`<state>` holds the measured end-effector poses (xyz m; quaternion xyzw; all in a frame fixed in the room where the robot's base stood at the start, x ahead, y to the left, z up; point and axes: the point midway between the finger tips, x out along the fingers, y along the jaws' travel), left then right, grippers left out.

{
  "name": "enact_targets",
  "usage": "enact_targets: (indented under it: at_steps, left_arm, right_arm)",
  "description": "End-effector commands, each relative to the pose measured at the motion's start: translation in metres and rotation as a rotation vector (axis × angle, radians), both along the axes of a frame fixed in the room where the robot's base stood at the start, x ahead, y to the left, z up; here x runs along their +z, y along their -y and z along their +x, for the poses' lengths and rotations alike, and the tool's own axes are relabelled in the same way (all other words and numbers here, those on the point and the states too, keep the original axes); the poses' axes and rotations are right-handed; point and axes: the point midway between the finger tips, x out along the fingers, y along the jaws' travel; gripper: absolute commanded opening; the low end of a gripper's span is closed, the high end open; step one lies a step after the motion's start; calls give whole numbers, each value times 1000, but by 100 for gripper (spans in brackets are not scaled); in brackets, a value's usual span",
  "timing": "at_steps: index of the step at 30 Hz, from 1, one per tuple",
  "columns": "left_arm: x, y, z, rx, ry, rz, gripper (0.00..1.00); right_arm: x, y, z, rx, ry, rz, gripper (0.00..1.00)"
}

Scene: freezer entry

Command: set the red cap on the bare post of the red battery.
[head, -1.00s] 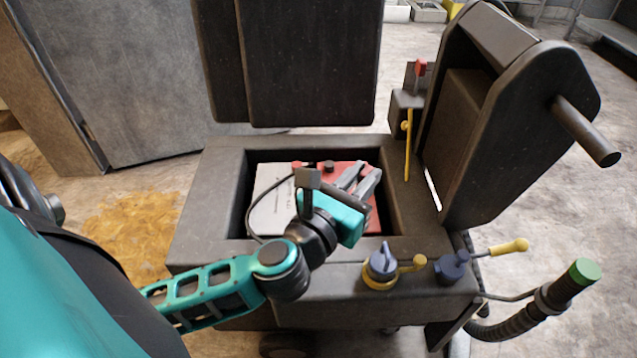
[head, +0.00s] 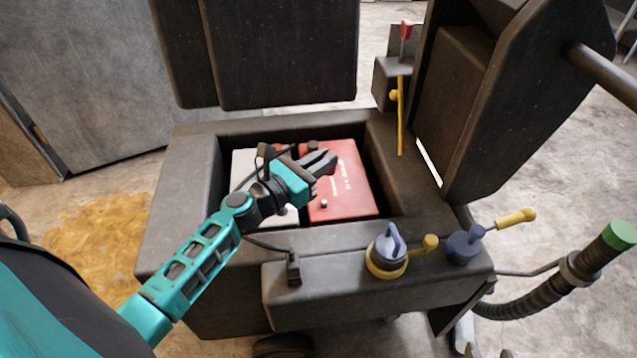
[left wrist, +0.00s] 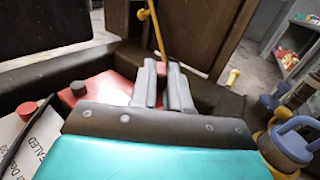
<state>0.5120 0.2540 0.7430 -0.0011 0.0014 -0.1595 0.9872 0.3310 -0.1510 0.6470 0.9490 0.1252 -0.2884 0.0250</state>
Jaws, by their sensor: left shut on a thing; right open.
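The red battery (head: 352,181) sits in the right part of the dark well, beside the white battery (head: 243,163). A small light metal post (head: 323,203) stands bare near the red battery's front left corner. A dark cap (head: 312,146) is at its back edge and also shows in the left wrist view (left wrist: 78,88). My left gripper (head: 328,162) is above the red battery. In the left wrist view its fingers (left wrist: 162,82) are closed on a small red piece, the red cap (left wrist: 161,68), mostly hidden between them. My right gripper is not in view.
A black cable ends in a dark connector (head: 293,268) on the front ledge. A blue-topped knob (head: 388,250) with a yellow handle stands at the front. A yellow rod (head: 400,118) rises behind the well on the right. Dark walls rim the well.

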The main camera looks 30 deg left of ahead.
Motion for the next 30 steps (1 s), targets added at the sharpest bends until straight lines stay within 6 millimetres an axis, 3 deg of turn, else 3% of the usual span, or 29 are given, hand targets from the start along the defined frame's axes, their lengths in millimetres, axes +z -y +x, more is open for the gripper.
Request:
enact_targets:
  at_steps: [1, 7, 22, 30]
  left_arm:
    - [-14, -2, 0, -12, -2, -5, 0]
    - [-39, -5, -3, -65, 1, -1, 0]
    - [-44, -5, -4, -82, 3, 2, 0]
    - [-58, -5, -4, -81, 3, 2, 0]
  right_arm:
    - [-6, 0, 0, 2, 1, 1, 51]
    - [-10, -1, 0, 6, -1, -1, 51]
    - [-12, -1, 0, 7, -1, 2, 51]
    - [-25, -3, 0, 4, -2, 7, 51]
